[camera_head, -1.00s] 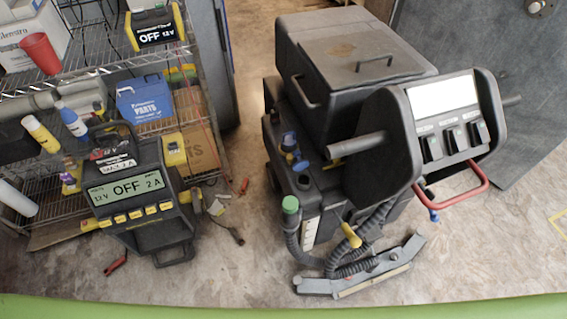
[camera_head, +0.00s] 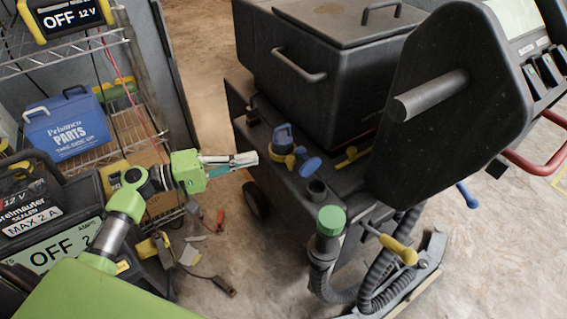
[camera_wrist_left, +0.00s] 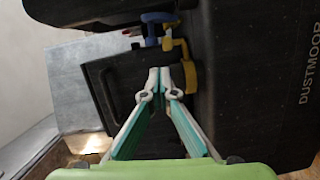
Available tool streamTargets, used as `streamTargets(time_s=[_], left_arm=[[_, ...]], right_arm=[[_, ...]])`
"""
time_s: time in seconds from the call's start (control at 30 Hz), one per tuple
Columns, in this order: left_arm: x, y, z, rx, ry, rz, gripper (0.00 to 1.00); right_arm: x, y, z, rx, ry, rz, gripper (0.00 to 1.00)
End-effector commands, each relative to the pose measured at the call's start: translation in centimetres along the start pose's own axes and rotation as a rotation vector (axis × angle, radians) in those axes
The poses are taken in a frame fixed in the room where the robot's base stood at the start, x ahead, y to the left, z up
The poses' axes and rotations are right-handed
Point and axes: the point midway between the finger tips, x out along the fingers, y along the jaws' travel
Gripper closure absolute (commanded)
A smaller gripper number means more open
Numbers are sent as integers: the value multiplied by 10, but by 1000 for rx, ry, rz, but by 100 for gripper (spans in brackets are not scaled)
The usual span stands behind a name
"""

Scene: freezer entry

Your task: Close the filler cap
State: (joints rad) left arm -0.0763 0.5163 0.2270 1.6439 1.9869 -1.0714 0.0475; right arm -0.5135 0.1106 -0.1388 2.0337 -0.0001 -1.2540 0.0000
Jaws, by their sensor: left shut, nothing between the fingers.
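On top of the dark floor machine (camera_head: 240,90), a blue round cap (camera_head: 310,167) stands tilted beside a dark round opening (camera_head: 317,188). A blue fitting with a yellow collar (camera_head: 284,143) sits just behind it. My left gripper (camera_head: 250,159) reaches in from the left, shut and empty, its tips a little left of the blue and yellow fitting. In the left wrist view the shut tips (camera_wrist_left: 159,75) point toward blue (camera_wrist_left: 158,28) and yellow (camera_wrist_left: 187,76) parts; whether they touch cannot be told. My right gripper is not in view.
A green-capped hose end (camera_head: 331,218) and a yellow handle (camera_head: 398,248) stand at the machine's front. A wire shelf (camera_head: 70,60) with a blue parts case (camera_head: 68,125) is on the left. Cables and clamps lie on the floor between.

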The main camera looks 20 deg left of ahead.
Motion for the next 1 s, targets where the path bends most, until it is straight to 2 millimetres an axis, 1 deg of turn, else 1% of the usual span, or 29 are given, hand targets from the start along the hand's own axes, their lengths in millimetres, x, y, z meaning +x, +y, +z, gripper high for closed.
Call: streamTargets(time_s=[0.1, 0.17, 0.4, 0.6, 0.77, 1.0], left_arm=[[6, 10, 2, 5, -13, 26, 100], [14, 11, 2, 5, -13, 28, 100], [58, 12, 2, 3, -11, 26, 100], [87, 12, 2, 3, -10, 25, 100], [98, 11, 2, 4, -9, 22, 100], [99, 10, 2, 3, -9, 21, 100]], right_arm=[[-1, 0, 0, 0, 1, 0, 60], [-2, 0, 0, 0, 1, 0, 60], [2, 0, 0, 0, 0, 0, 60], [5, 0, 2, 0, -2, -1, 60], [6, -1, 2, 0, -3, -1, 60], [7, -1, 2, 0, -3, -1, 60]])
